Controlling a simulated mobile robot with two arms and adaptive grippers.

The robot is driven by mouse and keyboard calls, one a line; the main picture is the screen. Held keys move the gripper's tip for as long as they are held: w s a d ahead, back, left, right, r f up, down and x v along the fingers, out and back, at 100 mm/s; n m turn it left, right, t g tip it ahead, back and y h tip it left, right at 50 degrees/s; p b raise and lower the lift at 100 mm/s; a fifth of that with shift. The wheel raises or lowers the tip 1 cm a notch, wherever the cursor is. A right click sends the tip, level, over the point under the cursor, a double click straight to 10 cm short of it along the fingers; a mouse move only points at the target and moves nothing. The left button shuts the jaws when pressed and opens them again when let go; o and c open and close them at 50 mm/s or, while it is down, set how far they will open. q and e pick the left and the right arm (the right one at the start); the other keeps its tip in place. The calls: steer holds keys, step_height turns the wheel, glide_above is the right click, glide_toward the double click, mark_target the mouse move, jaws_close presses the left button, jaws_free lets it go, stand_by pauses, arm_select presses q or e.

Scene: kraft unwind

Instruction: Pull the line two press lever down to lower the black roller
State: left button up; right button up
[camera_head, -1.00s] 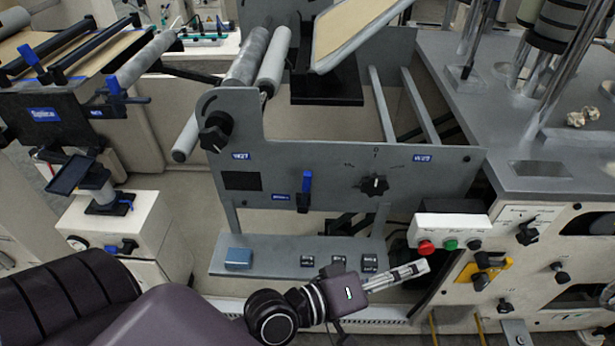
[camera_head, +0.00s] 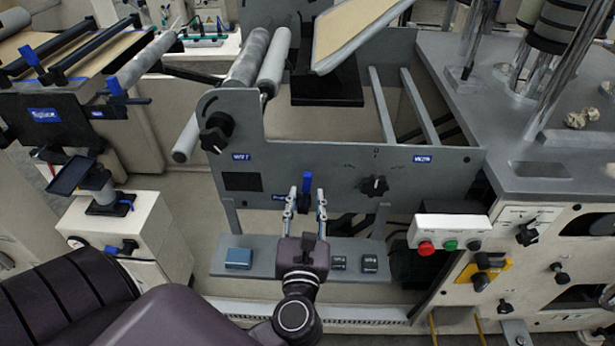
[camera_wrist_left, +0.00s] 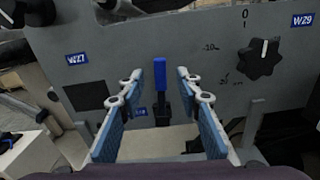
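The press lever is a small upright lever with a blue handle (camera_head: 306,184) on the grey front panel of the unwind stand. In the left wrist view its blue handle (camera_wrist_left: 160,76) stands upright between my finger pads. My left gripper (camera_head: 306,194) is open, with one finger on each side of the lever and visible gaps to it. It also shows in the left wrist view (camera_wrist_left: 159,100). The lever's label is partly covered by my finger. Grey rollers (camera_head: 272,62) lie behind the panel; I cannot tell which is the black roller. My right gripper is not in view.
A black rotary knob (camera_head: 374,186) sits right of the lever, and another black knob (camera_head: 215,132) is at upper left. A shelf below holds a blue box (camera_head: 239,258) and small dark blocks (camera_head: 369,263). A button box (camera_head: 449,233) is at right.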

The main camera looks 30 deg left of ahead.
mark_target(307, 181)
arm_select(q)
steer(key=x, duration=0.7)
steer(key=shift+p, duration=0.3)
jaws_close()
